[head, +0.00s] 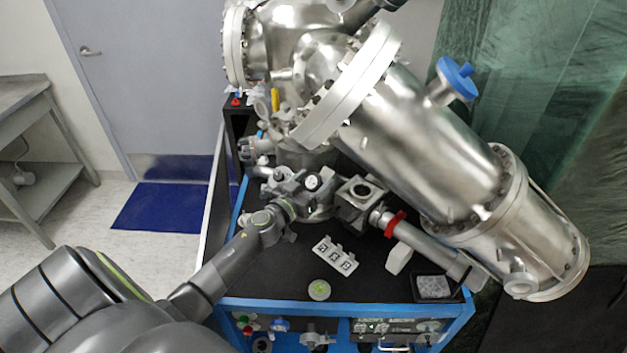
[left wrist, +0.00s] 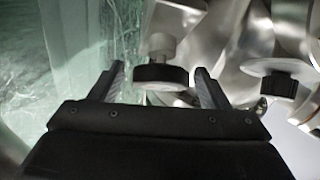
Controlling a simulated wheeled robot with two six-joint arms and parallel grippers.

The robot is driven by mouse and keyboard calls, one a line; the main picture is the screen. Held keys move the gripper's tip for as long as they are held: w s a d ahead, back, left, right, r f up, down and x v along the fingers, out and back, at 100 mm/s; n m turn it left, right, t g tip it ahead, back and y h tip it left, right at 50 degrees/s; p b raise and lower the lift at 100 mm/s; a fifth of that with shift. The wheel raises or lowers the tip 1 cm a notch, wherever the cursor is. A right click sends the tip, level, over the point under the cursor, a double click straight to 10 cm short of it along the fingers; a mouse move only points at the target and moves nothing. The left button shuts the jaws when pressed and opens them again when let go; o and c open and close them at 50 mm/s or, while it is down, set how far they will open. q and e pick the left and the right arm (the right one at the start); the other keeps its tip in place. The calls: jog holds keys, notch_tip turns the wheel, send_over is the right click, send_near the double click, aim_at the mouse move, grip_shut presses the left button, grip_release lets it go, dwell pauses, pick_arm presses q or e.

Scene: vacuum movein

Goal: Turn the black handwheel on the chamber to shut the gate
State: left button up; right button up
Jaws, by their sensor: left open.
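The steel chamber (head: 425,130) fills the upper right of the head view. My left gripper (head: 292,188) is beside small fittings at its lower front, and the black handwheel is hard to make out there. In the left wrist view a black handwheel (left wrist: 160,78) on a metal stem shows between the open fingertips of my left gripper (left wrist: 159,72). A gap shows on each side of it; I cannot tell how deep it sits between the fingers. A second black knob (left wrist: 278,86) is right of the fingers. My right gripper is not in view.
A red-ringed tube (head: 420,240) and a white marked block (head: 335,255) are on the black cart top (head: 285,272) near my left arm. A blue-capped port (head: 457,78) is on the chamber. The floor (head: 105,235) at left is open.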

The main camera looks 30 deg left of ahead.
pick_arm(q)
jog(key=shift+w, duration=0.3)
jog(key=shift+c, duration=0.4)
jog(key=c, duration=0.9)
